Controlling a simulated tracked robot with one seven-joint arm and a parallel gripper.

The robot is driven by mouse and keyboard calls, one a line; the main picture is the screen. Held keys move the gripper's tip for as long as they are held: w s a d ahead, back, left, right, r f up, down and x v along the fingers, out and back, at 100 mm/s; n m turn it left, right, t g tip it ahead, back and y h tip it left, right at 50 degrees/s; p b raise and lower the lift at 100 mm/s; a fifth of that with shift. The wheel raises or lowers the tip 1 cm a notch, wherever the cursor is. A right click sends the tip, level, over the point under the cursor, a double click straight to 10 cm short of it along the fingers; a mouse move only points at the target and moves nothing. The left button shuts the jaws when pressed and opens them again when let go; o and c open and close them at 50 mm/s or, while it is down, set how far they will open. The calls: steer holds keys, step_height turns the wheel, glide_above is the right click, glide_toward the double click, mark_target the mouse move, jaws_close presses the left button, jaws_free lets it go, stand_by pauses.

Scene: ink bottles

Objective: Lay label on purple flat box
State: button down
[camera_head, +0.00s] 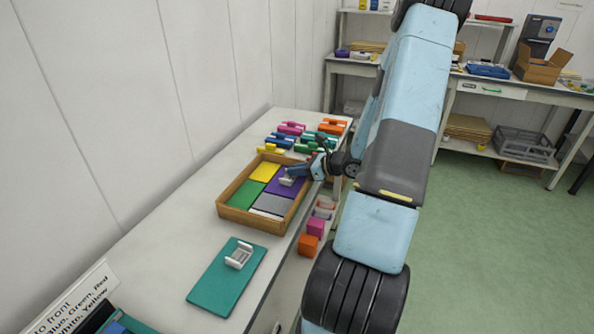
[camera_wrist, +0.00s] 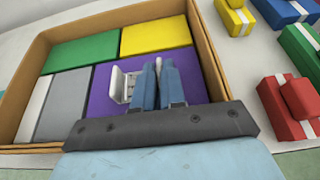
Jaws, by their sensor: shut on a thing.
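The purple flat box (camera_head: 290,190) lies in the wooden tray (camera_head: 237,219), next to green, yellow and grey flat boxes; in the wrist view the purple box (camera_wrist: 102,104) is partly behind my fingers. A white label piece (camera_head: 287,181) with raised edges is over the purple box. In the wrist view the label (camera_wrist: 118,90) shows left of my fingers, and I cannot tell whether it touches the box. My gripper (camera_head: 299,173) is over the purple box; in the wrist view my gripper (camera_wrist: 157,68) has its fingers close together, shut on the label, the held part hidden.
A teal flat box (camera_head: 212,286) with a white label piece (camera_head: 239,255) lies nearer on the table. Several coloured bottles or blocks, such as a red one (camera_wrist: 292,105), stand close beyond the tray's edge. A pink cube (camera_head: 315,227) and an orange cube (camera_head: 308,245) are beside the table.

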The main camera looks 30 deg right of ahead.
steer(key=c, duration=1.2)
jaws_free()
steer(key=shift+f, duration=0.1)
